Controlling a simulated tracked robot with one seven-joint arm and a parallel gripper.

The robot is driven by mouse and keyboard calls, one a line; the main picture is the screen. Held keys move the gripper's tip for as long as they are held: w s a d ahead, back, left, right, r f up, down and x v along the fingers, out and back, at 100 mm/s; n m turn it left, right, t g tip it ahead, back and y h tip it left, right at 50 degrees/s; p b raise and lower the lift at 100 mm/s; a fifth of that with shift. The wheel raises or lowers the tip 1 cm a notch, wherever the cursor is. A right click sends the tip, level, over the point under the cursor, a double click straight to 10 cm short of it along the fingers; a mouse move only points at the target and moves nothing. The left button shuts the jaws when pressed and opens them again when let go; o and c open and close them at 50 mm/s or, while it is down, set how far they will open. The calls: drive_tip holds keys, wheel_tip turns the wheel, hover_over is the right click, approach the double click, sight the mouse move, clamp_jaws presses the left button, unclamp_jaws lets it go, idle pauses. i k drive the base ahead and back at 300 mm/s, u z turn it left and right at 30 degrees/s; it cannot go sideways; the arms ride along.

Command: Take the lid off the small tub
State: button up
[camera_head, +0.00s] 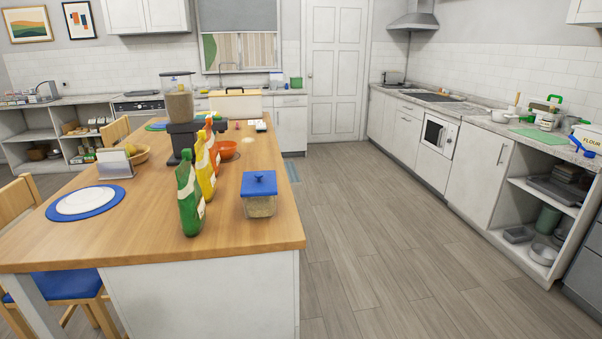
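A small clear tub (260,206) stands upright near the right edge of the wooden island top. It holds pale, grainy contents. Its blue lid (259,184) with a raised knob sits on top of it. My gripper is not in view, and no part of my arm shows near the tub.
A white plate on a blue mat (52,211) lies at the left. The wooden floor (400,240) to the right is clear.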

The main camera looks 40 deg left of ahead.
sight(262, 182)
drive_tip(key=i, duration=2.8)
drive_tip(key=u, duration=3.8)
drive_tip(key=i, duration=0.85)
